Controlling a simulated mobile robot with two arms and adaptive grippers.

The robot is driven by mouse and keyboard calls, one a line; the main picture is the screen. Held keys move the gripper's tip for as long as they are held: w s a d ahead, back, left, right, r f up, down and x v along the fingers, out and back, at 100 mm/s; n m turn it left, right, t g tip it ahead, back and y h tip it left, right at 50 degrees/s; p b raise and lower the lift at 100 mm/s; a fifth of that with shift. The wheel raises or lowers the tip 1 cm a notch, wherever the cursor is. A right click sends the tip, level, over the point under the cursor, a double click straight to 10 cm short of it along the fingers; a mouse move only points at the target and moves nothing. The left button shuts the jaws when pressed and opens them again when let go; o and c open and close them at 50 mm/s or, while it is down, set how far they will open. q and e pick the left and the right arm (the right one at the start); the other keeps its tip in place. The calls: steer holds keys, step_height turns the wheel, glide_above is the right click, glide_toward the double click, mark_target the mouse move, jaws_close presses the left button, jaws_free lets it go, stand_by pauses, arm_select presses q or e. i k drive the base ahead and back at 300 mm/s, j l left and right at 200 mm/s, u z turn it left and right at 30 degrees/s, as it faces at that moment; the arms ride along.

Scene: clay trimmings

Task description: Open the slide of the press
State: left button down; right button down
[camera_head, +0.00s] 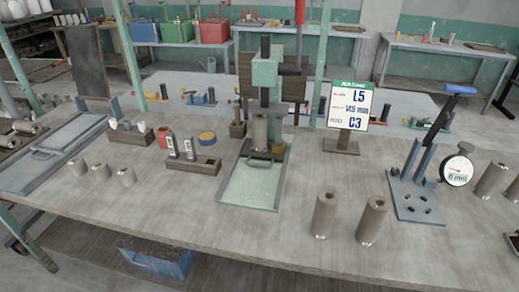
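The press (265,75) stands near the middle of the bench, with a pale green upright and head and a dark column on top. A lever with a red grip (300,12) rises on its right. A grey-brown cylinder (260,132) sits upright under the head. A flat pale green plate (248,187) with a raised grey rim extends forward from the foot of the press, and a thin curved handle (252,158) shows at its back. I cannot tell for sure which part is the slide. Neither of my grippers is in view.
Two upright cylinders (370,220) stand right of the plate, near a blue-grey fixture with a dial gauge (457,170). A wooden block (193,165) holds two small devices on the left. A sign (349,106) stands behind right. The bench front before the plate is clear.

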mark_target(274, 154)
steer(key=i+z, duration=0.2)
steer(key=z, duration=0.3)
steer(key=i+j+z, duration=0.1)
steer(key=z, duration=0.4)
steer(key=i+j, duration=0.05)
